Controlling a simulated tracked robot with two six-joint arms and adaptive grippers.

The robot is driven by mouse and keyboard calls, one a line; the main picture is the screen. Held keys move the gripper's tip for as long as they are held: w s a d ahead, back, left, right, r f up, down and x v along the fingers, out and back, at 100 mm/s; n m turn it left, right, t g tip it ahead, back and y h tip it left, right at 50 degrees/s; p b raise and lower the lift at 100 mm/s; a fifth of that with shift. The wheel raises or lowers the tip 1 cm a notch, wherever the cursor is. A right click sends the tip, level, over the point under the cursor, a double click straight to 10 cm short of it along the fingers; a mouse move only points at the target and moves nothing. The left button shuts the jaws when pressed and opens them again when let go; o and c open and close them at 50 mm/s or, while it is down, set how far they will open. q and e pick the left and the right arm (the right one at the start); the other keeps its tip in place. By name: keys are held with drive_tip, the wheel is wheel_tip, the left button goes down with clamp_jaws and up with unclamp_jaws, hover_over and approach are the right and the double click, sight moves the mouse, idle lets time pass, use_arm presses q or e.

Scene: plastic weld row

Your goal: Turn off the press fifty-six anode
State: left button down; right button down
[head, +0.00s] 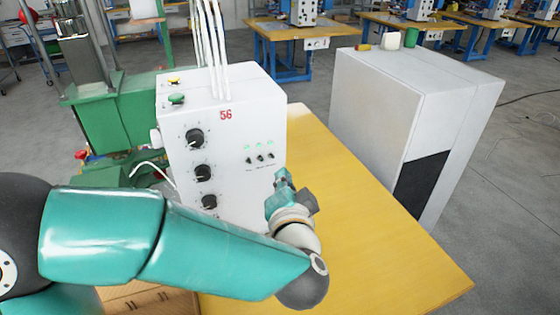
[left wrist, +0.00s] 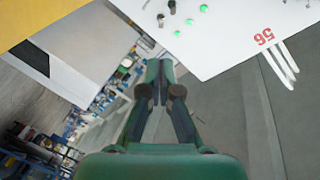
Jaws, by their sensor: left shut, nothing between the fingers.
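The white press control box (head: 222,135) carries a red 56 and stands on the yellow table. Its front has three black knobs in a column and a row of three small toggle switches (head: 260,158) under three green lights (head: 259,145). The switch labels are too small to read, so I cannot tell which is the anode. My left gripper (head: 282,178) is shut and empty, just below and right of the switches. In the left wrist view the gripper (left wrist: 160,68) points past the box (left wrist: 235,38), which appears upside down. My right gripper is not in view.
The yellow table (head: 350,235) is bare to the right of the box. A large light-grey cabinet (head: 385,105) stands beyond it on the right. White cables (head: 208,40) rise from the box top. A green machine (head: 115,125) stands behind on the left.

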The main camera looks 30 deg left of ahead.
sight(279, 149)
use_arm(q)
drive_tip(key=p+x, duration=0.1)
drive_tip(key=x, duration=0.9)
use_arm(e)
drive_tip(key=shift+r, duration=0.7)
